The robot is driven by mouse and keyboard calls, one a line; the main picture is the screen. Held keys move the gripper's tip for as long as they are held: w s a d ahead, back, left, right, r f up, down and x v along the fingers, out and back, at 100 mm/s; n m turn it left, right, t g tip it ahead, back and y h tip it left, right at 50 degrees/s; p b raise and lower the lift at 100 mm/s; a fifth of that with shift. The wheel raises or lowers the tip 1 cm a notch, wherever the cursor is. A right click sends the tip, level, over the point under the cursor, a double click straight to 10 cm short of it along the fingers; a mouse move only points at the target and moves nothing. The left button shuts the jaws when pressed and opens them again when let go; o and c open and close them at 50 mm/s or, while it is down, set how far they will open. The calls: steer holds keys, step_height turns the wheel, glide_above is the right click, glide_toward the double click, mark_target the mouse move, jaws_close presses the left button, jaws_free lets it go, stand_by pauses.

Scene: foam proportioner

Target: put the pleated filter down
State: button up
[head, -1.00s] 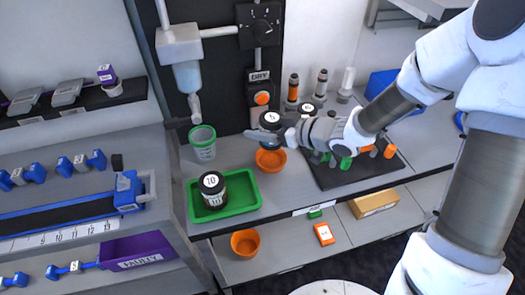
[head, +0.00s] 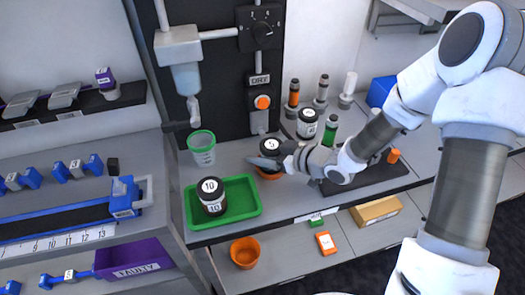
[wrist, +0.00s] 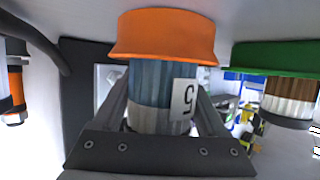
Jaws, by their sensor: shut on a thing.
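The pleated filter (head: 270,147) has a black cap marked 5 and stands upright. In the wrist view its blue-grey ribbed side (wrist: 152,95) and white label show upside down. My gripper (head: 277,160) reaches it from the right and is shut on it, a finger on each side in the wrist view (wrist: 160,108). The orange dish (head: 270,174) is directly under the filter; it also shows in the wrist view (wrist: 165,38). The filter's lower end is hidden by the dish rim. I cannot tell whether it touches the dish's bottom.
A green tray (head: 250,204) with a jar marked 10 (head: 211,196) is at the left. A green-rimmed cup (head: 202,150) stands behind it. Another black-capped jar (head: 307,122) and several bottles stand behind my gripper. An orange bowl (head: 245,252) is on the lower shelf.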

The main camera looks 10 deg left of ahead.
steer(key=shift+f, duration=0.2)
steer(key=o, duration=1.4)
steer(key=shift+r, duration=0.1)
steer(key=shift+c, duration=0.2)
steer(key=shift+r, duration=0.1)
steer(key=shift+r, duration=0.25)
steer(key=p+v, duration=0.2)
steer(key=v, duration=1)
steer(key=shift+p, duration=0.3)
steer(key=shift+s+f, duration=0.1)
steer(key=shift+f, duration=0.05)
